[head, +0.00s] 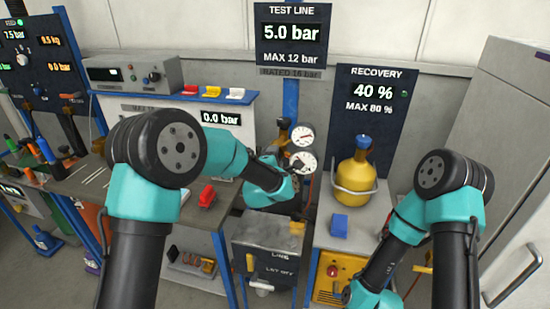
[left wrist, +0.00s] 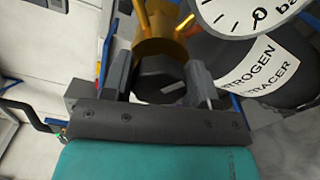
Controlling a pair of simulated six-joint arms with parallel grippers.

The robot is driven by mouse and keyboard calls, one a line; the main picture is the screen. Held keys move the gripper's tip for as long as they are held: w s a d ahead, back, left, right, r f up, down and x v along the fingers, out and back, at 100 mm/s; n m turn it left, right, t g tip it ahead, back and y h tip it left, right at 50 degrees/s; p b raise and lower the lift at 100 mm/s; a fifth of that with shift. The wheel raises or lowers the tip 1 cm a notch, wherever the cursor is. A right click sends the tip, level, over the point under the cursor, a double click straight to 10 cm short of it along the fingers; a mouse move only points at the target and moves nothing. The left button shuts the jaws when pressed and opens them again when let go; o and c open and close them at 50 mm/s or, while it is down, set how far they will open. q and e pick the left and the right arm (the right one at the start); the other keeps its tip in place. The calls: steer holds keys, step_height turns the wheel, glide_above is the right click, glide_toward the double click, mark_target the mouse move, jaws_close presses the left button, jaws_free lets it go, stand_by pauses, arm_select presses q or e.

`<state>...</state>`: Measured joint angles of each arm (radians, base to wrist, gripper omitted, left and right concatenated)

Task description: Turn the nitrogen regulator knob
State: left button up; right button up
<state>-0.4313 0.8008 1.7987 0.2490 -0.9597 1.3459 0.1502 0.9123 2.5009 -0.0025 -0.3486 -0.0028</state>
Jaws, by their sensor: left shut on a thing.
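The nitrogen regulator knob (left wrist: 162,82) is dark and faceted, with a light mark on its face. In the left wrist view it sits between the fingers of my left gripper (left wrist: 160,72), which is shut on it. A brass regulator body (left wrist: 160,44) lies just beyond the knob. A white gauge (left wrist: 248,12) and a dark cylinder (left wrist: 292,82) with a partly visible nitrogen tracer label are to the right. In the head view two round gauges (head: 302,136) show beyond my left wrist, which hides the knob. My right gripper is out of view.
The test line display (head: 292,34) reads 5.0 bar; the recovery panel (head: 371,97) reads 40 %. A yellow cylinder (head: 355,178) and a blue block (head: 339,224) stand on the right bench. A red item (head: 207,195) lies on the left bench.

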arm_select(q)
steer(key=m, duration=0.5)
steer(key=shift+f+m, duration=0.15)
steer(key=shift+m, duration=0.15)
steer(key=m, duration=0.6)
steer(key=shift+f, duration=0.1)
steer(key=o, duration=0.9)
steer(key=v, duration=1.7)
steer(key=shift+s, duration=0.2)
